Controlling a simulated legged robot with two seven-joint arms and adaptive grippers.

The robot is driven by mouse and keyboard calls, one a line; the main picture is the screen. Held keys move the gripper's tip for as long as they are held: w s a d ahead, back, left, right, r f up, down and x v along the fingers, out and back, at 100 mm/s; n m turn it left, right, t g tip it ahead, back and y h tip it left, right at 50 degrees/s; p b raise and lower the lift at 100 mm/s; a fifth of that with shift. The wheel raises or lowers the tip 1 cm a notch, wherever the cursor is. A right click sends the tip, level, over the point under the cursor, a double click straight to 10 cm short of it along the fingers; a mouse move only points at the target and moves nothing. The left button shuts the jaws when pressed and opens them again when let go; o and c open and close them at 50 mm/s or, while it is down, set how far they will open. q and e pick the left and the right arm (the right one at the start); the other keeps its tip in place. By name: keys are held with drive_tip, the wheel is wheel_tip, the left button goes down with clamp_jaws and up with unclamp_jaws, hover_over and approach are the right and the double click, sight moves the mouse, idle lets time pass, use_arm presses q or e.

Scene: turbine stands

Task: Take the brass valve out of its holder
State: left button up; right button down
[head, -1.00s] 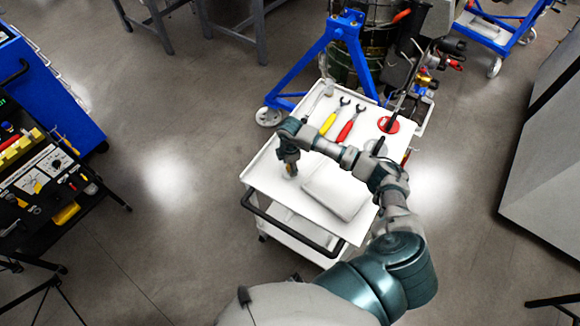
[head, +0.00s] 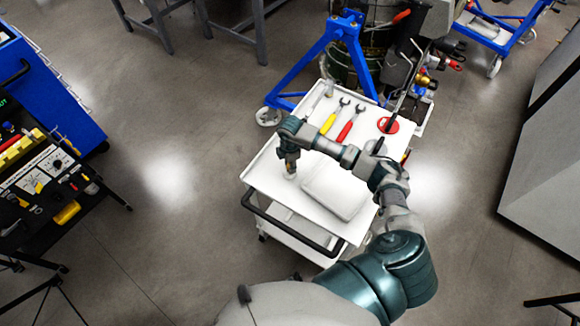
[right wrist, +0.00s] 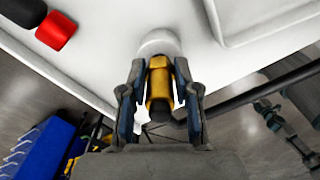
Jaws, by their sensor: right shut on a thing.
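In the right wrist view the brass valve (right wrist: 159,88) is a yellow-gold piece with a dark end, between the two fingers of my right gripper (right wrist: 160,108). The gripper is shut on it. A white round holder (right wrist: 159,43) is at the valve's far end; I cannot tell whether the valve is still seated in it. In the head view my right gripper (head: 290,168) points down over the left part of the white cart top (head: 262,176) and hides the valve. My left gripper is not in view.
A yellow wrench (head: 328,123), a red wrench (head: 345,131) and a red disc (head: 388,125) lie on the cart's far part. A pale raised block (head: 335,192) lies right of the gripper. A blue stand (head: 312,65) is behind; a tool bench (head: 45,170) is far left.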

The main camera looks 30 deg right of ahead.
drive_tip(key=shift+r, duration=0.2)
drive_tip(key=shift+r+p, duration=1.8)
drive_tip(key=shift+r, duration=0.2)
